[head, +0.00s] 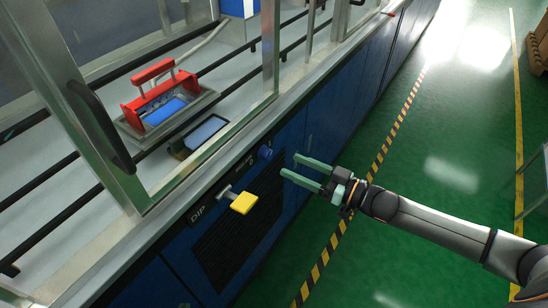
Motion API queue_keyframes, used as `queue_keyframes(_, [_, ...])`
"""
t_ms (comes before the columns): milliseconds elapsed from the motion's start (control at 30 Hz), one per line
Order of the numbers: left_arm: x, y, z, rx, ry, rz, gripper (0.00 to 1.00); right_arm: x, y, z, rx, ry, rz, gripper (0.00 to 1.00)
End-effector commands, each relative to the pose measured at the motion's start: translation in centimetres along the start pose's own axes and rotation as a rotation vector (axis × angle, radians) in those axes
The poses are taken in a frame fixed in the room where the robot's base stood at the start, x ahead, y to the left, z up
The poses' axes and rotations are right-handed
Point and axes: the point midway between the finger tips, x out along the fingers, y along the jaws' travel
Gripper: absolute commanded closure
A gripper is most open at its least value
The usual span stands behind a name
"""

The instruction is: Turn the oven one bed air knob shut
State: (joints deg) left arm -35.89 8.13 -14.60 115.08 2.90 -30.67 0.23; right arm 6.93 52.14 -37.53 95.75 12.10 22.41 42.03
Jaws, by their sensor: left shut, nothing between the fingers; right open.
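A round blue knob (265,153) sits on the dark blue front panel of the machine, near the picture's middle. A small label beside it is too small to read, so I cannot tell for sure that it is the oven one bed air knob. My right gripper (291,165) comes in from the right with its two green fingers open and empty. The fingertips point at the panel, a little right of the blue knob and apart from it in the picture. My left gripper is not in view.
A yellow handle (243,203) on a metal stem sticks out of the panel below the knob, near a "DIP" label. A red-framed fixture (158,92) stands on the machine top behind metal frames. Green floor (450,130) with striped tape is open at right.

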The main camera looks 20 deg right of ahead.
Motion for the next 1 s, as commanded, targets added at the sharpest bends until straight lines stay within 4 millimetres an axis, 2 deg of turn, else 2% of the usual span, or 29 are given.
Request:
queue_keyframes(200, [0.3, 0.0, 0.1, 0.002, 0.003, 0.002, 1.00, 3.9, 0.0, 0.0, -0.001, 0.003, 0.000, 0.32])
queue_keyframes(400, [0.3, 0.0, 0.1, 0.002, 0.004, 0.002, 1.00, 6.0, 0.0, 0.1, -0.002, 0.000, 0.001, 0.32])
queue_keyframes(800, [0.3, 0.0, 0.2, 0.002, 0.003, 0.001, 1.00, 6.7, 0.0, 0.1, 0.000, -0.001, 0.001, 0.32])
queue_keyframes(1000, [0.2, 0.0, 0.6, 0.000, -0.003, 0.001, 1.00, 6.6, 0.0, 0.1, -0.001, -0.001, 0.001, 0.55])
